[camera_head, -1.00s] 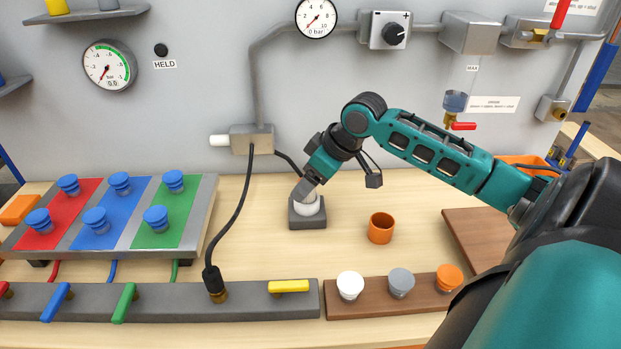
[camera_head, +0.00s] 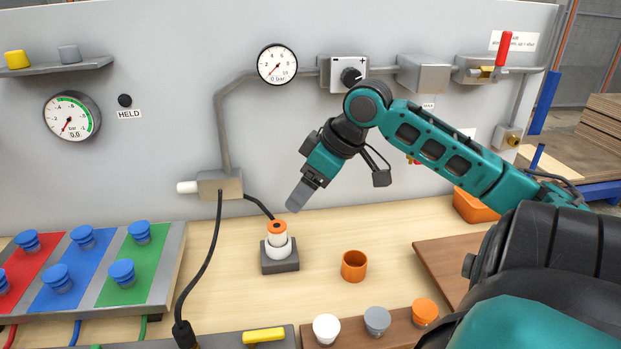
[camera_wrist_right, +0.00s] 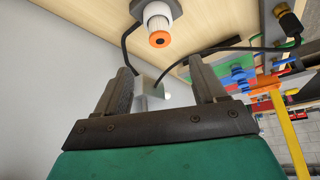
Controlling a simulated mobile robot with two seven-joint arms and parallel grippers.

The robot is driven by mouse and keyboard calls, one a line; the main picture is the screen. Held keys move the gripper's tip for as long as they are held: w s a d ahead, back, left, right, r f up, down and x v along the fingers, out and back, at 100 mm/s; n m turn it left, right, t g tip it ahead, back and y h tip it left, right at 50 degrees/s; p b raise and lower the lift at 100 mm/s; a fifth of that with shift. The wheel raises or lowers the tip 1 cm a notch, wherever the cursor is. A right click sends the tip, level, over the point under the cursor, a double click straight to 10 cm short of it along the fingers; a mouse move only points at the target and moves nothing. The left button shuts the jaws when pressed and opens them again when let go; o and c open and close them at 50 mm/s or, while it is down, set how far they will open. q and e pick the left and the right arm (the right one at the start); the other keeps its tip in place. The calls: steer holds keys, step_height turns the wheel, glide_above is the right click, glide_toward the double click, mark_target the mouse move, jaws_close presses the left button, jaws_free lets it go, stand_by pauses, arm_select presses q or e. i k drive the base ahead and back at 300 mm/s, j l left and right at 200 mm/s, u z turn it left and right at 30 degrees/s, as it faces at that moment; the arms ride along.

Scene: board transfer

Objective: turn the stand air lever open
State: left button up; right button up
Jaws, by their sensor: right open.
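No lever in view is legibly marked as stand air. A red lever (camera_head: 506,48) points up on the wall valve at the upper right. A yellow lever (camera_head: 264,335) lies sideways on the grey bar at the bottom. My right gripper (camera_head: 297,196) hangs above and right of a white cartridge with an orange top (camera_head: 278,233), apart from it. The cartridge stands upright on a dark grey block stand (camera_head: 280,265). In the right wrist view my right gripper (camera_wrist_right: 163,88) is open and empty, and the orange-topped cartridge (camera_wrist_right: 158,28) is beyond its fingers. My left gripper is out of view.
A black hose (camera_head: 208,265) runs from the wall block (camera_head: 220,185) to the front bar. An orange cup (camera_head: 354,265) stands right of the stand. A panel with several blue suction cups (camera_head: 138,232) is at left. White, grey and orange pieces (camera_head: 377,320) stand at the front.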

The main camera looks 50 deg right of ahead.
mark_target(506, 37)
steer(key=k+j, duration=0.45)
steer(key=j, duration=0.25)
steer(key=k+j, duration=0.25)
steer(key=j, duration=0.15)
